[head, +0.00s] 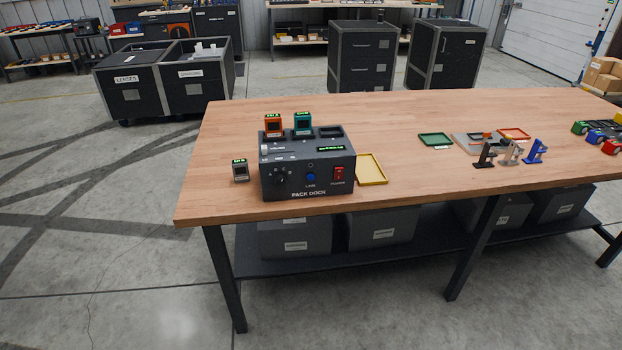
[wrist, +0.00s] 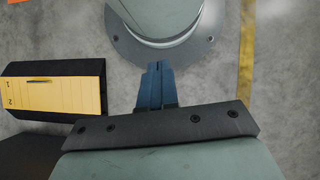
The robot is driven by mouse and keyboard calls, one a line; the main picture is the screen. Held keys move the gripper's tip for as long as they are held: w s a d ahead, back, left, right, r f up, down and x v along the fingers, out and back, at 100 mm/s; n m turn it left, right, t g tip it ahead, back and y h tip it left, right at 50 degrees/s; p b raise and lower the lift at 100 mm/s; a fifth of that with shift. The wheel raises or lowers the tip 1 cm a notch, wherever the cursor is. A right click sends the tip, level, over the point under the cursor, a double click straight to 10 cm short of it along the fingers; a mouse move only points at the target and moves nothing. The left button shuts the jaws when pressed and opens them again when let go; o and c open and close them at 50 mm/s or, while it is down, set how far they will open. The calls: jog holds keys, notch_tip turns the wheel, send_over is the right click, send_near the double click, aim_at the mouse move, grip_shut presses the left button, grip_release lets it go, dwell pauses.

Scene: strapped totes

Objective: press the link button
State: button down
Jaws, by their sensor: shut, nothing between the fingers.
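The pack dock (head: 307,167) is a dark box near the front left of the wooden table. Its front face carries a blue round link button (head: 311,177), with a red power switch (head: 338,174) to the right and a dark knob (head: 280,177) to the left. An orange pack (head: 273,125) and a teal pack (head: 303,124) stand in its top, beside an empty-looking slot at the right. My gripper (wrist: 158,68) shows only in the wrist view, its blue fingers shut together and empty above the grey floor. The dock is not in the wrist view.
A grey pack (head: 240,171) stands left of the dock; a yellow tray (head: 372,169) lies at its right. The wrist view shows a yellow-topped box (wrist: 55,94). The table's middle is mostly clear.

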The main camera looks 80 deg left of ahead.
jog(key=w+a+r+n+t+h, duration=0.1)
jog(key=w+a+r+n, duration=0.1)
jog(key=a, duration=0.5)
jog(key=w+a+r+n+t, duration=0.1)
jog(key=a+r+n+t, duration=0.15)
jog(key=a, duration=0.45)
jog(key=w+a+r+n+h, duration=0.1)
jog(key=w+a+n, duration=0.15)
jog(key=a, duration=0.45)
jog(key=s+a+r+n+t+y, duration=0.1)
jog(key=s+a+r+n+t, duration=0.2)
jog(key=a, duration=0.9)
jog(key=s+a+r+n+t+y, duration=0.1)
jog(key=s+a+r+n, duration=0.3)
jog(key=a, duration=0.7)
jog(key=s+a+r+n+t+y, duration=0.2)
jog(key=s+a+r+n+y, duration=0.1)
jog(key=s+a+r, duration=0.9)
jog(key=s+a+r+n+t+y, duration=0.35)
jog(key=s+a+r, duration=0.45)
jog(key=a+r, duration=0.45)
jog(key=w+a+r+n+t+y, duration=0.2)
jog(key=a+r+n+t+y, duration=0.2)
jog(key=a+r+n, duration=0.7)
jog(key=shift+w+a+r+y, duration=0.3)
jog(key=shift+a+r+y, duration=0.6)
jog(key=shift+r, duration=0.9)
